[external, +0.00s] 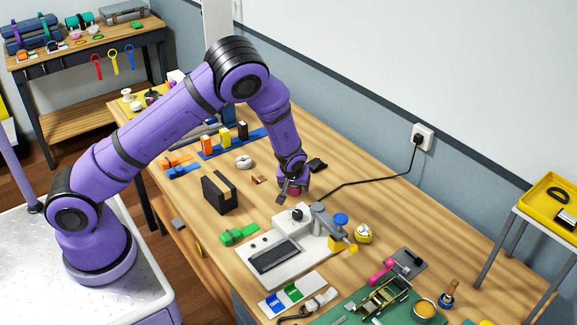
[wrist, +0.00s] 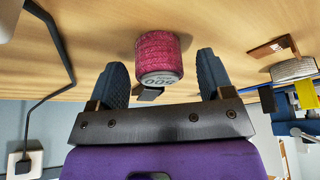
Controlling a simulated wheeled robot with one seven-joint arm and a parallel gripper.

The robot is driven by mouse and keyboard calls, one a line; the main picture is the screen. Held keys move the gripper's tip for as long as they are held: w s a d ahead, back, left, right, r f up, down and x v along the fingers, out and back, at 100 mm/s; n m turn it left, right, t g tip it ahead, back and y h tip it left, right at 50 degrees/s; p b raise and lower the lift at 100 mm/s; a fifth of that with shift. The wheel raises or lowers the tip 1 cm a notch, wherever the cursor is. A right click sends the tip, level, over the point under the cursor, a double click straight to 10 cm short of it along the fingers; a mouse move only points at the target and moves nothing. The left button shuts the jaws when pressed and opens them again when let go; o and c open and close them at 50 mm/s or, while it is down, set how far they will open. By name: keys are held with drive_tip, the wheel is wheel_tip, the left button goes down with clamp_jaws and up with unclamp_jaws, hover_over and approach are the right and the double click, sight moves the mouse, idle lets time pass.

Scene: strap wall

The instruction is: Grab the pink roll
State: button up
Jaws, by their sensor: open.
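The pink roll (wrist: 161,52) is a short cylinder with a textured side and a grey end marked with dark print. In the wrist view it sits at the upper middle, between my gripper's two dark fingers (wrist: 160,82), with a gap on each side. My gripper is open. In the external view my gripper (external: 293,190) is low over the wooden table, and the roll (external: 295,192) shows only as a small pink patch, mostly hidden by the gripper.
A black box (external: 219,192) stands left of my gripper. A white roll (external: 244,162) lies behind it. A grey and white machine (external: 275,256) is in front. A black cable (external: 370,181) runs from the wall socket (external: 422,136) across the table to the right.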

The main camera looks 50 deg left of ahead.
drive_tip(key=shift+w+a+f, duration=0.1)
drive_tip(key=shift+f, duration=0.3)
drive_tip(key=c, duration=1)
drive_tip(key=shift+r, duration=0.1)
